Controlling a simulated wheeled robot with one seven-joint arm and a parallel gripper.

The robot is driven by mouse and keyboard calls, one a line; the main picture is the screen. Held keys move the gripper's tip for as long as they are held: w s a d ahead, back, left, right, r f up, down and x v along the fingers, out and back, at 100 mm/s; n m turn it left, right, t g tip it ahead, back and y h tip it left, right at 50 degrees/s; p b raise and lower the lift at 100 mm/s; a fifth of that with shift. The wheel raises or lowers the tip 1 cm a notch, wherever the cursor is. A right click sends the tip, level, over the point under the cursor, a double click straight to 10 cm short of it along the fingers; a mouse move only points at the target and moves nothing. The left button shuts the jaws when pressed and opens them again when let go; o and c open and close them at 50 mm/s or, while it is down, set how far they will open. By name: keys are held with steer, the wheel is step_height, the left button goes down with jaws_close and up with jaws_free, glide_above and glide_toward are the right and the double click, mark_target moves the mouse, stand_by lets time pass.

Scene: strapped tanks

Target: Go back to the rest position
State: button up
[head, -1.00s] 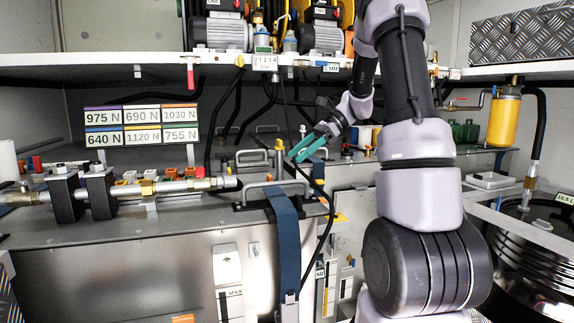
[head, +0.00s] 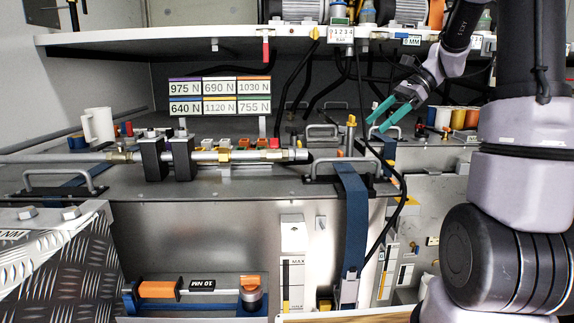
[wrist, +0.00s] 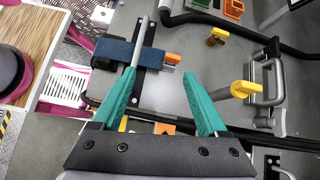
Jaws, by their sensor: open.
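My gripper (head: 386,114) has teal fingers and is open, with nothing between them. In the head view it hangs in front of my arm, above the right end of the tank top and below the white shelf. In the wrist view the two teal fingers (wrist: 162,92) stand apart over the grey tank top. A blue strap (head: 351,215) runs down the tank front below and left of the gripper. A yellow-handled valve (wrist: 243,89) is just right of the fingers.
A white shelf (head: 200,44) with pumps crosses above the tank. A force label board (head: 219,96) stands behind a horizontal pipe (head: 225,156). Metal handles (head: 58,180) rise from the tank top. Black hoses hang near my gripper. An orange torque wrench (head: 195,290) lies low in front.

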steer(key=s+a+r+n+t+h, duration=0.1)
steer(key=s+n+t+h, duration=0.1)
steer(key=s+n, duration=0.2)
steer(key=s+a+r+n+t+h, duration=0.1)
steer(key=s+n, duration=0.3)
steer(key=s, duration=0.4)
steer(key=s+a+r+n+t+h, duration=0.1)
steer(key=s+r+n+t+h, duration=0.1)
steer(key=s+n+t+h, duration=0.2)
steer(key=s, duration=0.3)
steer(key=shift+a+r, duration=0.3)
steer(key=shift+a, duration=0.1)
